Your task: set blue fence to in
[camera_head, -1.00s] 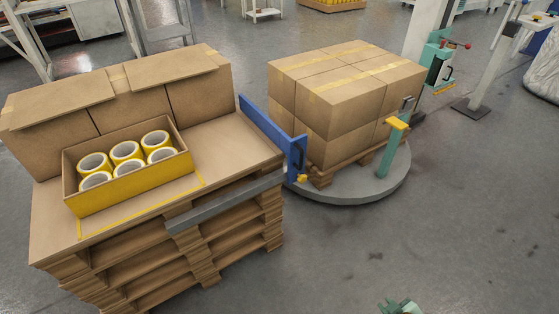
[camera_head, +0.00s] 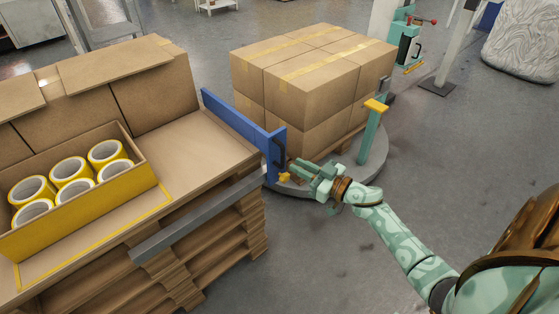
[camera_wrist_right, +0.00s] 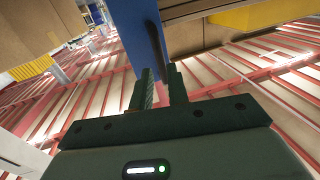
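The blue fence (camera_head: 240,125) stands upright along the right edge of the pallet stack's top, between the stack and the turntable. My right gripper (camera_head: 301,170) is at that near end, beside a yellow knob (camera_head: 284,177). In the right wrist view, the blue fence (camera_wrist_right: 186,32) fills the top middle. The dark handle (camera_wrist_right: 156,46) reaches down toward the gap between my right fingertips (camera_wrist_right: 162,78), which are apart. I cannot tell whether they touch it. My left gripper is not in view.
A yellow box (camera_head: 92,220) of tape rolls sits on the stack, with a grey rail (camera_head: 195,222) along its front. Cartons (camera_head: 310,75) stand on a round turntable (camera_head: 372,165) with a green post (camera_head: 371,135). Open floor lies right of it.

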